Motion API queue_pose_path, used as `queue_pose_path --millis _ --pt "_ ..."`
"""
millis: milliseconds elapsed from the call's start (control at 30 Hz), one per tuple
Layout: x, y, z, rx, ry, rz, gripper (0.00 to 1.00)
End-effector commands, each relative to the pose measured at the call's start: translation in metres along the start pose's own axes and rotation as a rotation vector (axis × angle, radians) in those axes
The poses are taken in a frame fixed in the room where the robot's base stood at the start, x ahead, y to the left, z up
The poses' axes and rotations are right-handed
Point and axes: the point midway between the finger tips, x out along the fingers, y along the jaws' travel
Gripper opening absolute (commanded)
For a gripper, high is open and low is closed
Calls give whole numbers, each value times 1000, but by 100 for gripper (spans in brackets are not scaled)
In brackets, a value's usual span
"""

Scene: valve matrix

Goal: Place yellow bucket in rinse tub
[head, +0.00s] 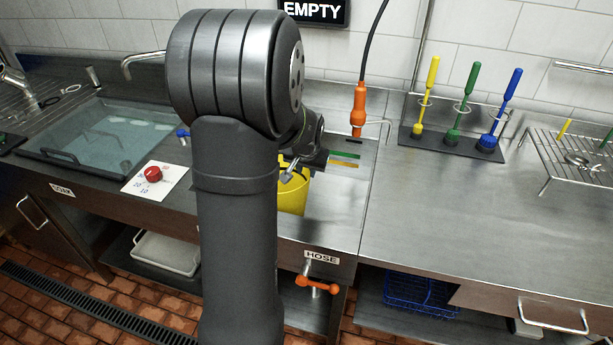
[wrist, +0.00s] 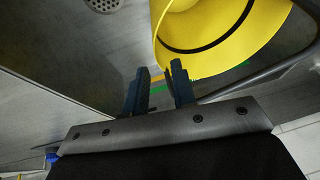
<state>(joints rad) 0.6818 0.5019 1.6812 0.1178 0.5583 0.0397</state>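The yellow bucket (head: 294,194) is in the tub area with the HOSE label, partly hidden behind my arm in the head view. In the wrist view the bucket (wrist: 225,28) is at the top, its open mouth and a dark band inside showing. The metal rinse tub (head: 336,205) shows around it; whether the bucket rests on the floor is unclear. My gripper (wrist: 160,72) is open, its two dark fingers apart. The bucket's edge is close to the fingertips and overlaps the right finger in view; contact cannot be told. The gripper (head: 296,172) is at the bucket's upper edge in the head view.
A water-filled soak tub (head: 105,137) lies left. A red knob (head: 153,174) sits on a card between the tubs. An orange hose nozzle (head: 359,110) stands behind the rinse tub. Brushes (head: 456,100) and a wire rack (head: 578,160) are right. An orange valve handle (head: 317,284) is below.

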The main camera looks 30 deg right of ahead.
Motion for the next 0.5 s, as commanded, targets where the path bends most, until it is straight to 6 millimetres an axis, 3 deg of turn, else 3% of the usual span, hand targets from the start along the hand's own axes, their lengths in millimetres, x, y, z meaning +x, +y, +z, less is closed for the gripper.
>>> queue_pose_path --millis 200,500 --pt "-21 0 0 0 1 0 24" --pt "-24 0 0 0 -1 0 24"
